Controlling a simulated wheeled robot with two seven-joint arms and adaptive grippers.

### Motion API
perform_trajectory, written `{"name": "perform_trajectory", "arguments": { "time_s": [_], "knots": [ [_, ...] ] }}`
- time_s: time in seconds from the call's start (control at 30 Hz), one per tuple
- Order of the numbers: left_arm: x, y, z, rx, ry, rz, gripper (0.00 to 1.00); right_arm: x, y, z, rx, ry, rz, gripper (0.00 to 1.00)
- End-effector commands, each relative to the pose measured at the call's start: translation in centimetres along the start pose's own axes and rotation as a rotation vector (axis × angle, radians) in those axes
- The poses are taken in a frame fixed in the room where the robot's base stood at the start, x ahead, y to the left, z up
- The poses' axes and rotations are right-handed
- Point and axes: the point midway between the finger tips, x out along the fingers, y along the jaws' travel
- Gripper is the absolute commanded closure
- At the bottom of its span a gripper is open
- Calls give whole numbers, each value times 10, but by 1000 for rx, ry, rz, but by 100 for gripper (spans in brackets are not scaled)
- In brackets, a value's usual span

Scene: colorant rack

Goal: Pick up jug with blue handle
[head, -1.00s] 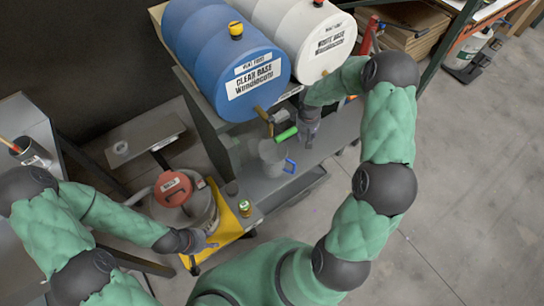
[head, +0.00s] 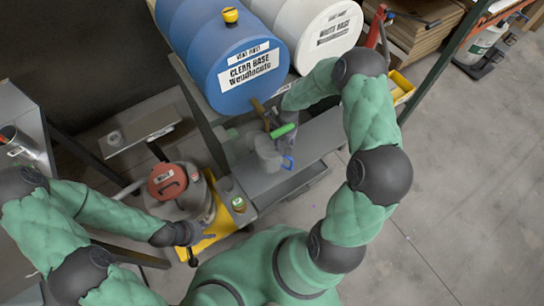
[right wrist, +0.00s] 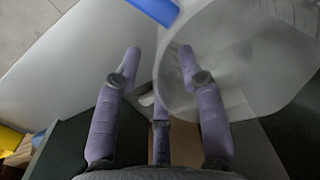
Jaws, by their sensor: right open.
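The jug is translucent grey (head: 267,152) with a blue handle (head: 288,163), and stands on the grey shelf below the blue drum's tap. My right gripper (head: 272,122) is above and behind the jug, close to the green tap handle. In the right wrist view my right gripper (right wrist: 158,55) is open. The jug wall (right wrist: 235,60) fills the upper right there and overlaps the right finger; whether they touch is unclear. The blue handle (right wrist: 153,8) is at the top edge. My left gripper (head: 190,235) is low on the left, beside the yellow cart; its fingers are unclear.
A blue drum (head: 195,45) and a white drum (head: 300,15) lie above the shelf (head: 310,140). The green tap handle (head: 283,131) is close above the jug. A red-lidded can (head: 168,181) stands on the yellow cart (head: 222,228). Open floor (head: 450,180) is at right.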

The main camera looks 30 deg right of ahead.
Motion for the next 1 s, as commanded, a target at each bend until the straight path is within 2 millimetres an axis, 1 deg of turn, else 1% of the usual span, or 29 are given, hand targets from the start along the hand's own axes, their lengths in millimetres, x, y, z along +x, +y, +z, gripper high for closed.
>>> {"name": "perform_trajectory", "arguments": {
  "time_s": [0.03, 0.1, 0.2, 0.47, 0.5, 0.57, 0.6, 1.0],
  "knots": [
    [6, -2, 0, 0, 0, 0, 60, 11, 1, -2, 0, -1, 0, 60],
    [10, -4, 0, 0, 0, 0, 60, 22, 1, -2, 0, -3, -1, 60],
    [14, -5, 0, 0, 0, 0, 60, 32, 1, -2, 0, -2, 0, 60],
    [13, -4, 0, 0, 0, 0, 60, 33, 1, -2, 0, 0, 0, 60],
    [13, -4, 0, 0, 0, 0, 60, 33, 1, -2, 0, 0, 0, 71],
    [13, -4, 0, 0, 0, 0, 60, 32, 1, -2, 0, 0, 0, 88],
    [13, -4, 0, 0, 0, 0, 60, 32, 1, -2, 0, 0, 0, 99],
    [13, -4, 0, 0, 0, 0, 60, 32, 1, -3, 0, 1, 0, 100]
  ]
}}
